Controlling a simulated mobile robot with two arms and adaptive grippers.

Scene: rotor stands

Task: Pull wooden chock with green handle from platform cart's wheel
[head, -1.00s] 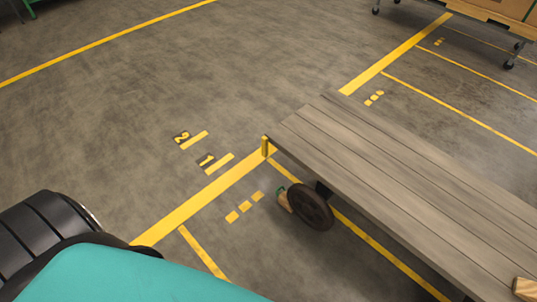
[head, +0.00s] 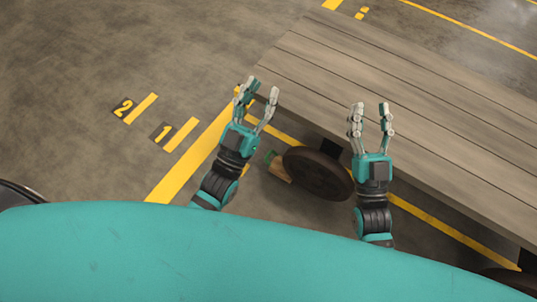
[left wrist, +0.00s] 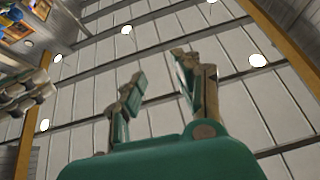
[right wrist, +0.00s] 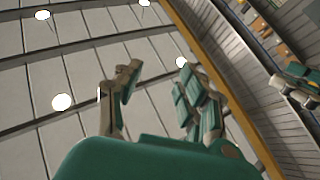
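The platform cart (head: 410,115) has a grey plank deck and stands at the right in the head view. Its dark wheel (head: 318,174) is under the near edge. The wooden chock (head: 278,169) sits on the floor at the wheel's left side, with its green handle (head: 269,157) at the upper left end. My left gripper (head: 258,98) is open and empty, up and left of the chock. My right gripper (head: 370,112) is open and empty, to the right of the wheel, over the deck in the picture. The left wrist view (left wrist: 155,75) and right wrist view (right wrist: 160,80) show open fingers against the ceiling.
Floor markings "2" (head: 123,107) and "1" (head: 163,133) lie left of the cart. A second dark wheel (head: 508,279) shows partly at the lower right.

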